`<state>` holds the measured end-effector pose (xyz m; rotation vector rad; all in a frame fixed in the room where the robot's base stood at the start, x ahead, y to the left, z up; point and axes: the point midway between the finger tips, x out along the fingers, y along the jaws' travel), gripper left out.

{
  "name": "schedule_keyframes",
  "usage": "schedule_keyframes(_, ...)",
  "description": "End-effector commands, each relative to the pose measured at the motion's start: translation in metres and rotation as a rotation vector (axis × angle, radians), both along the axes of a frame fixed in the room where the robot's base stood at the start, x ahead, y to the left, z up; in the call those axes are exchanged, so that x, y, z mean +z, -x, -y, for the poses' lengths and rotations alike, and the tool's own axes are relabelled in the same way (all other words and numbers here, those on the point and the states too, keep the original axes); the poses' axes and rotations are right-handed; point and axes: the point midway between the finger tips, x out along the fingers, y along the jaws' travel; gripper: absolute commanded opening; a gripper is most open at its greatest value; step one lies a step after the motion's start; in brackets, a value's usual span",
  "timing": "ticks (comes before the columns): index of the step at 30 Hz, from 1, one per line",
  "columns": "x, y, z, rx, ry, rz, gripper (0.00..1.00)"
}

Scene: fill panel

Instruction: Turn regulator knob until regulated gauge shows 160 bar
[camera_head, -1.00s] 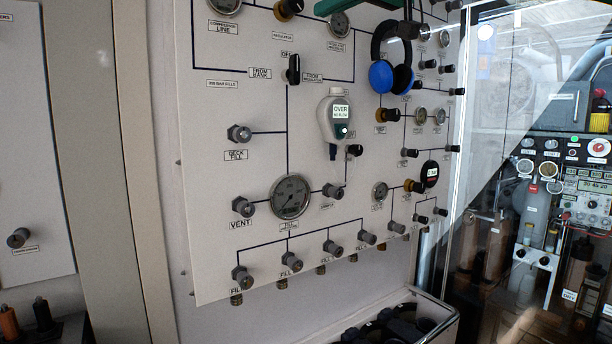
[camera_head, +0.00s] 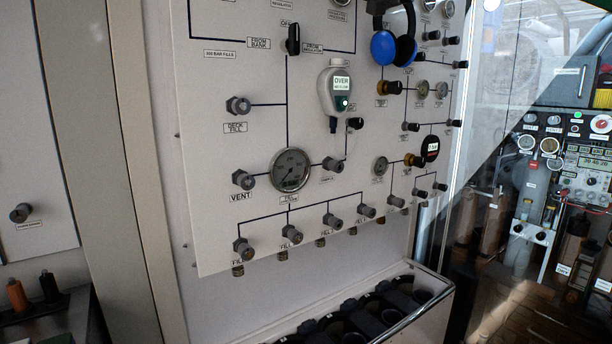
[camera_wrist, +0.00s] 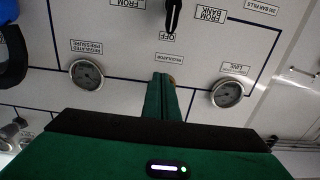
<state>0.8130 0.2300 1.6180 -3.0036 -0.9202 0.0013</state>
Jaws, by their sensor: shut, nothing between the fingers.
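The regulator knob (camera_wrist: 173,80) is mostly hidden behind my gripper in the wrist view, which shows the panel upside down. Only a small orange-brown edge of it shows beside the fingertips. My gripper (camera_wrist: 163,77) has its green fingers together and empty, in front of the knob. I cannot tell whether they touch it. The regulated pressure gauge (camera_wrist: 86,74) is left of the fingers; its reading is too small to tell. In the head view only the bottom edge of this gauge (camera_head: 340,2) shows, and my gripper is out of frame.
The line gauge (camera_wrist: 228,93) is right of the fingers. A black selector knob (camera_wrist: 173,14) is near the top of the wrist view. Blue headphones (camera_head: 390,45) hang on the panel (camera_head: 215,180). A bin rack (camera_head: 400,320) stands below it.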

Motion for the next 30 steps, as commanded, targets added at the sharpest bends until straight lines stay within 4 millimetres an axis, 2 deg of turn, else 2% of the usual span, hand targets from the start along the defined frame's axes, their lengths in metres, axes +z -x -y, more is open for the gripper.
schedule_keyframes(30, 0.0019, 0.0035, -0.0046, 0.001, -0.001, 0.001, 0.00)
